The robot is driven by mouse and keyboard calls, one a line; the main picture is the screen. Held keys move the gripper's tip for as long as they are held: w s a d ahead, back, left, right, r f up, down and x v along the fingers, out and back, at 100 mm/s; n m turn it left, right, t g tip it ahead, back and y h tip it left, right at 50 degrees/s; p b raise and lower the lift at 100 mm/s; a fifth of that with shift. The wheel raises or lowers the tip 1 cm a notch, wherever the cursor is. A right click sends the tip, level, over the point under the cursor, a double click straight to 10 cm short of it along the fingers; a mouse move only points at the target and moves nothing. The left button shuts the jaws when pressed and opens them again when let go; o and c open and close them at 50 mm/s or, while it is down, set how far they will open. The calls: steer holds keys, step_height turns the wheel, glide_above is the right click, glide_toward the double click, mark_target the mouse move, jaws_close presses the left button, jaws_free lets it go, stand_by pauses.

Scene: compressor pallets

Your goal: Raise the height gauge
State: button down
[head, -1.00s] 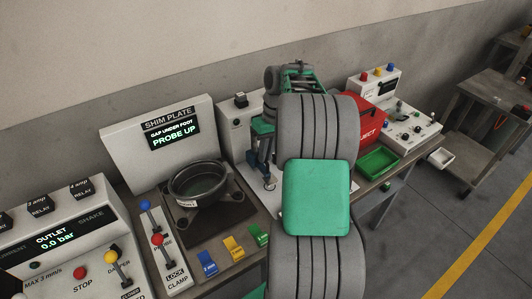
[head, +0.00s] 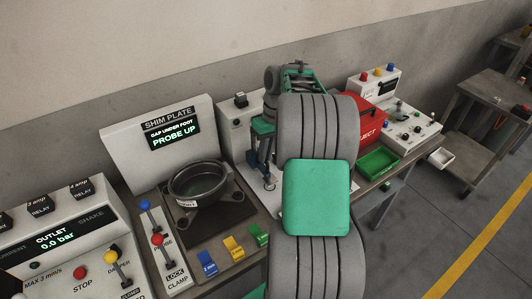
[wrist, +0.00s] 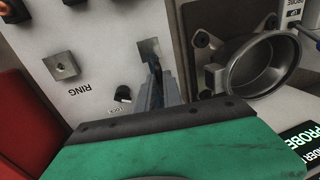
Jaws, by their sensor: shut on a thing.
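My gripper (head: 268,182) reaches down to a white panel (wrist: 95,25) on the bench, right of the shim plate station. Its narrow grey fingers also show in the wrist view (wrist: 158,80), closed together beside a small square metal plate (wrist: 148,48). They are shut on a small part there, mostly hidden between them. I cannot make out a label naming the height gauge. The panel also bears a black knob marked LOCK (wrist: 123,95) and a square metal block marked RING (wrist: 64,66). My arm hides much of this station in the head view.
Left stands the shim plate station (head: 150,140), reading PROBE UP, with a dark round ring (head: 197,182) and levers. Blue, yellow and green tags (head: 233,247) lie in front. Right are a red REJECT box (head: 370,120) and a green tray (head: 378,162).

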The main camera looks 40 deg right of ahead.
steer(key=shift+r, duration=0.1)
step_height(320, 180, up, 9)
steer(key=p, duration=0.8)
steer(key=shift+r, duration=0.15)
steer(key=c, duration=1.7)
jaws_free()
steer(key=shift+o, duration=1.1)
step_height(320, 180, up, 8)
steer(key=d+p, duration=0.1)
steer(key=p, duration=0.1)
steer(key=shift+d+f, duration=0.2)
steer(key=shift+d, duration=0.05)
